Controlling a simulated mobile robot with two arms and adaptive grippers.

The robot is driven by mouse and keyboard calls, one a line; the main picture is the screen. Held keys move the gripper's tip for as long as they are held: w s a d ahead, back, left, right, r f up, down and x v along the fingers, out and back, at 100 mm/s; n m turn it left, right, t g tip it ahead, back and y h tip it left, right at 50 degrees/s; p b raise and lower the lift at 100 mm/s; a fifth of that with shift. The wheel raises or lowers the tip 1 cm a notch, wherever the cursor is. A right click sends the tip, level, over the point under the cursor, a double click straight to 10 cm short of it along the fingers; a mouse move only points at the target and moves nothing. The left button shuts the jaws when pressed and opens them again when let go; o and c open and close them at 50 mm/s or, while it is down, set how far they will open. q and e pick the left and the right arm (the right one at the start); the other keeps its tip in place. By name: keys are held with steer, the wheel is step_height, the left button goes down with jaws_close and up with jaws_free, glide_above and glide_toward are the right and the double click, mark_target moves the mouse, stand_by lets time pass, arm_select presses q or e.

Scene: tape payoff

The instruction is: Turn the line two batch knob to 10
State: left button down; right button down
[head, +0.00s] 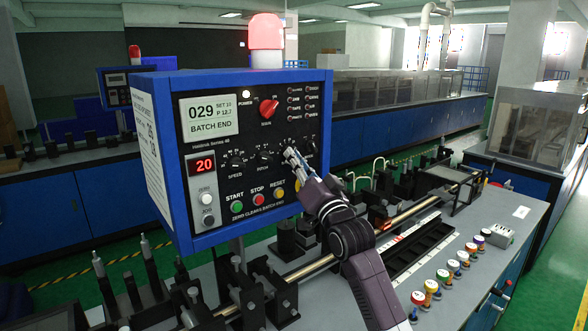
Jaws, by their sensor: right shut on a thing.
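A blue control box (163,160) with a black front panel stands at centre left. A red digital display (202,165) reads 20. A row of small black dial knobs crosses the panel: the speed knob (237,161), the index knob (264,158) and others to the right. My right gripper (291,155) reaches up to the panel and is shut on the knob right of the index knob, apparently the batch knob. My left gripper is not in view.
Start (237,206), stop (257,200) and reset (278,194) buttons sit just below the knobs. A red selector switch (268,108) is above. A red beacon (266,34) tops the box. Several coloured-top spools (442,276) line the bench at right. Another control box (122,82) stands behind.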

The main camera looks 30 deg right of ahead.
steer(key=shift+d+f+n+t+y+b, duration=0.15)
steer(key=shift+n+y+b, duration=0.3)
steer(key=shift+n, duration=0.45)
steer(key=shift+a+f+n+t+y+b, duration=0.15)
steer(key=shift+n+y+b, duration=0.25)
steer(key=shift+n, duration=0.5)
steer(key=shift+d+n, duration=0.1)
steer(key=shift+n, duration=0.2)
steer(key=c, duration=2.1)
jaws_free()
steer(key=shift+o, duration=0.3)
steer(key=shift+r, duration=0.15)
steer(key=shift+s, duration=0.1)
steer(key=v, duration=1.2)
steer(key=shift+d, duration=0.1)
